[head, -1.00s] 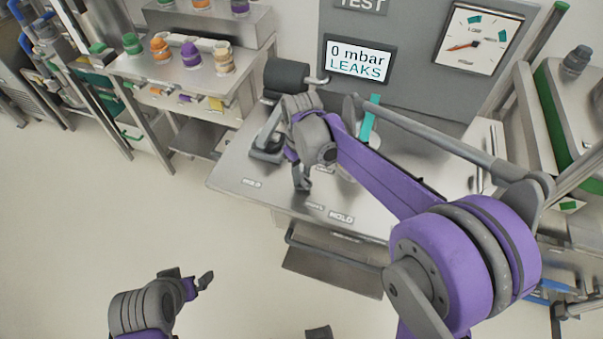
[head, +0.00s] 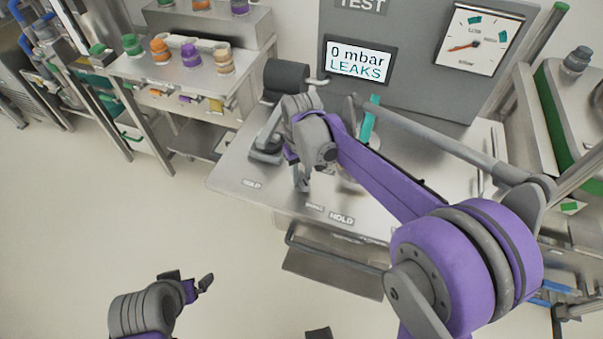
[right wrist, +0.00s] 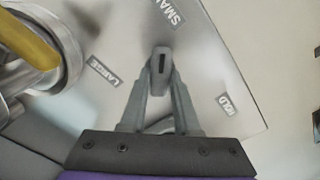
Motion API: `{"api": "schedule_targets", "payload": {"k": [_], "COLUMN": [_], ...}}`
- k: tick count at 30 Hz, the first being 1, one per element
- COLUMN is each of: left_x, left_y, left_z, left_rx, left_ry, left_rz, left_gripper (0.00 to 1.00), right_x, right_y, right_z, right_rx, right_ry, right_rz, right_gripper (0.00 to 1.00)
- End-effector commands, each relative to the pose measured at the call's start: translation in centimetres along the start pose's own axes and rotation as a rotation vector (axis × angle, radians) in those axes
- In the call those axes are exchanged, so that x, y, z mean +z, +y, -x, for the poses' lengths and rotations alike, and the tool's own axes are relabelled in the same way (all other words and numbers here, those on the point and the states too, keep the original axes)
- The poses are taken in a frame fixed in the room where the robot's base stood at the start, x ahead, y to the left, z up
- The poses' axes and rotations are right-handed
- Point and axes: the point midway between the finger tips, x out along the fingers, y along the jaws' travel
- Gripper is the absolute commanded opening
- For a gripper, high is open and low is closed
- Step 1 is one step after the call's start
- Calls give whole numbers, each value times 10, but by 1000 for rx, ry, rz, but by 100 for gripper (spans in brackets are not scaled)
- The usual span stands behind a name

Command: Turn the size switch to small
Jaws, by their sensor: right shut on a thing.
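The size switch (right wrist: 162,58) is a small grey knob with a dark slot, on the metal bench top (right wrist: 205,60). In the right wrist view the SMALL label (right wrist: 168,10) lies beyond it and the LARGE label (right wrist: 103,72) lies to its left. The slot runs nearly upright in that view, roughly towards SMALL. My right gripper (right wrist: 161,75) is shut on the switch; in the head view the gripper (head: 301,184) points down at the bench's front edge and hides the knob. My left gripper (head: 190,279) is open and empty, low over the floor.
A grey panel (head: 420,95) behind carries a screen (head: 358,60) reading "0 mbar LEAKS" and a dial gauge (head: 480,38). A side bench (head: 150,68) holds several capped jars. The floor at left is clear.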

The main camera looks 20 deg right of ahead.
Motion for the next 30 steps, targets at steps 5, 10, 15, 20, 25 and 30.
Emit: {"api": "schedule_targets", "payload": {"k": [5,10,15,20,25,30], "left_x": [0,0,0,-1,-3,-5], "left_y": [0,0,0,0,0,0], "left_z": [0,0,0,1,4,6], "left_rx": [0,0,0,0,0,0], "left_ry": [0,0,0,1,2,4], "left_rz": [0,0,0,0,0,0], "left_gripper": [100,100,100,100,100,100], "right_x": [0,0,0,0,0,0], "right_y": [0,0,0,0,0,0], "right_z": [0,0,1,16,50,83], "right_rx": [0,0,0,0,0,0], "right_ry": [1,0,0,0,1,1], "right_rz": [-1,-1,0,0,0,0], "right_gripper": [51,60,60,60,60,60]}}
